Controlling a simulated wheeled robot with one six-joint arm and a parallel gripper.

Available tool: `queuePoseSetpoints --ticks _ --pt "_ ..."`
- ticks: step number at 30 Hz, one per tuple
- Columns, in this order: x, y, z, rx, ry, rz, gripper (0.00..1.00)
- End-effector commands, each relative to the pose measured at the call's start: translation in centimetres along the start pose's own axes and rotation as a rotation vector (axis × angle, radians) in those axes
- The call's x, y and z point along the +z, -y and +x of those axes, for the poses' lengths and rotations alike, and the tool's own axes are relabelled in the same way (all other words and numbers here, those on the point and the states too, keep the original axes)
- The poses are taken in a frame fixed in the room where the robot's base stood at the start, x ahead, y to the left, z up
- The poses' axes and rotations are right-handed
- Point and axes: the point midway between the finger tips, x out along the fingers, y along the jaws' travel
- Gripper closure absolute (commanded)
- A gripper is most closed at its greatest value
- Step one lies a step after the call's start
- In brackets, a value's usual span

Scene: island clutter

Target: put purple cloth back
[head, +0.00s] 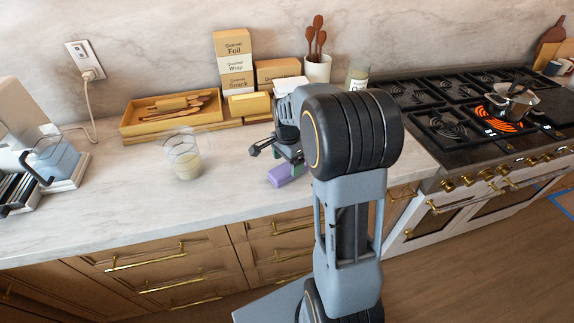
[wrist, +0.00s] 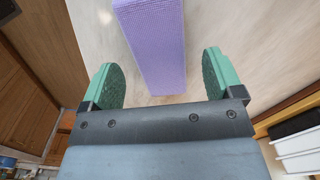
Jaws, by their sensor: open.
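The purple cloth (head: 287,173) is a folded, block-like bundle on the pale marble counter, near its front edge. It also shows in the wrist view (wrist: 155,45), running from the top edge down to between the fingertips' level. My gripper (head: 277,149) is just above and beside the cloth in the head view. In the wrist view my gripper (wrist: 163,78) has its two green-padded fingers wide apart, one on each side of the cloth's near end, with clear gaps. Part of the cloth is hidden behind my arm in the head view.
A glass measuring jug (head: 184,160) stands left of my gripper. Behind are a wooden utensil tray (head: 150,126), labelled boxes (head: 234,62) and a crock of wooden spoons (head: 317,70). At right, a stove burner (head: 492,122) glows orange under a pan. Counter between jug and cloth is clear.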

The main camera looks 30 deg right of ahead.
Motion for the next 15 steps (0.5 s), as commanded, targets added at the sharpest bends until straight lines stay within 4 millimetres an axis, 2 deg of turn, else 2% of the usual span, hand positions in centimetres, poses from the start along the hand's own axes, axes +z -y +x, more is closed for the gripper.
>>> queuePoseSetpoints --ticks 9,15 --pt "0.0 0.1 -6.2 -0.004 -0.002 0.000 0.14" --pt "0.0 0.0 -8.9 -0.003 -0.001 0.000 0.14"
